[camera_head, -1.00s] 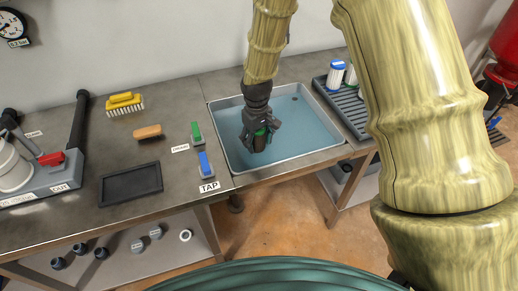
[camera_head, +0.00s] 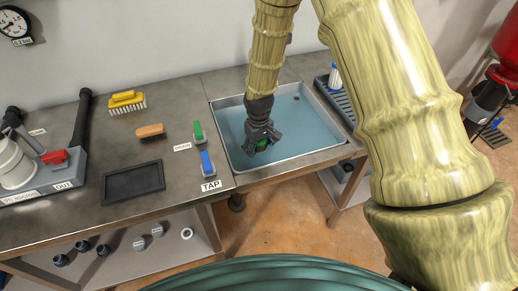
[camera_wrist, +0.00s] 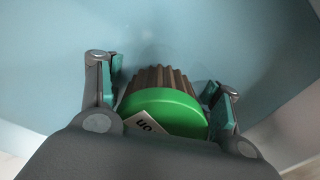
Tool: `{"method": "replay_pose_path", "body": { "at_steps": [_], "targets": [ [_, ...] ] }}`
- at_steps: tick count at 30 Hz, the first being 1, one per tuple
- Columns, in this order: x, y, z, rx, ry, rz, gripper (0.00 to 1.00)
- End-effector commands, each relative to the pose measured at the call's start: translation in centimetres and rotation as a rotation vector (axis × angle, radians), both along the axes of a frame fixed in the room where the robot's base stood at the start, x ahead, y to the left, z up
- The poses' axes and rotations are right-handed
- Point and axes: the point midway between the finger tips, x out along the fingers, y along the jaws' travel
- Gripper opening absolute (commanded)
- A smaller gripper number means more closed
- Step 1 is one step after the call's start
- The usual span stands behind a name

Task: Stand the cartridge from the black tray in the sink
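The cartridge has a green cap and a brown pleated body, and it shows in the wrist view (camera_wrist: 165,108) with its cap toward the camera. A white label lies across the cap's edge. In the head view only a bit of green (camera_head: 261,144) shows between my fingers, low in the sink (camera_head: 227,160). My gripper (camera_wrist: 168,92) has its fingers spread on either side of the cartridge, with narrow gaps beside the body. The cartridge looks about upright; its foot is hidden. The black tray (camera_head: 133,181) on the bench is empty.
The sink's raised rim surrounds my gripper. A dark ribbed rack (camera_head: 336,92) holding a white-and-blue cartridge (camera_head: 335,75) stands to the right.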

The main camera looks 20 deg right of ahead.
Motion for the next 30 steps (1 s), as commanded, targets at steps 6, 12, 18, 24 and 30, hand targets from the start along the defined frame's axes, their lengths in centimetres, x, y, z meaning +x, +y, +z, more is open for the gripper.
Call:
{"method": "replay_pose_path", "body": {
  "at_steps": [6, 12, 18, 24, 30],
  "targets": [
    [0.0, 0.0, 0.0, 0.000, 0.000, 0.000, 0.87],
    [0.0, 0.0, 0.0, 0.000, 0.000, 0.000, 0.87],
    [0.0, 0.0, 0.5, 0.000, -0.001, 0.000, 0.87],
    [0.0, 0.0, 2.7, 0.001, -0.002, 0.000, 0.87],
    [0.1, 0.0, 5.7, 0.001, -0.003, 0.000, 0.87]
  ]
}}
